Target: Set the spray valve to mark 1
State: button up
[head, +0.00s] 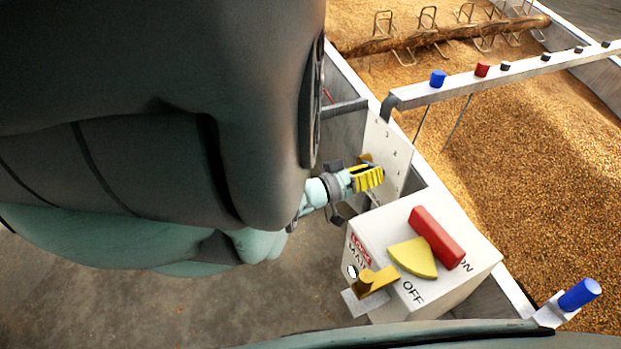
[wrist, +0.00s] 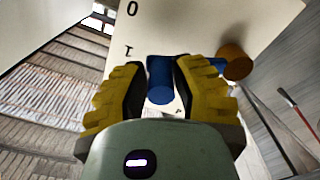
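The spray valve is on a white plate (wrist: 205,25) with printed marks; "0" and "1" show at the plate's left side in the wrist view. The valve's round brass hub (wrist: 236,62) is right of my fingers. A blue lever runs left from it, partly behind my right finger, to a blue handle (wrist: 160,82). My gripper (wrist: 163,75) is open, its yellow fingers on either side of the handle with small gaps. The handle is near mark 1; exact alignment is unclear. In the head view, my gripper (head: 367,177) is in front of the plate (head: 398,160) and hides most of the valve.
A white box (head: 440,290) with a red handle (head: 437,237), a yellow sector and ON/OFF labels stands near my gripper. A grain bed (head: 540,140) lies beyond the wall. A rail (head: 520,67) with blue and red knobs crosses it. Bare floor (head: 240,310) is below my arm.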

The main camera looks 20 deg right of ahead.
jog(key=o, duration=0.4)
jog(key=shift+o, duration=0.2)
jog(key=shift+f, duration=0.1)
jog(key=shift+a+f, duration=0.1)
jog(key=shift+a, duration=0.4)
jog(key=s+a, duration=0.1)
jog(key=a, duration=1)
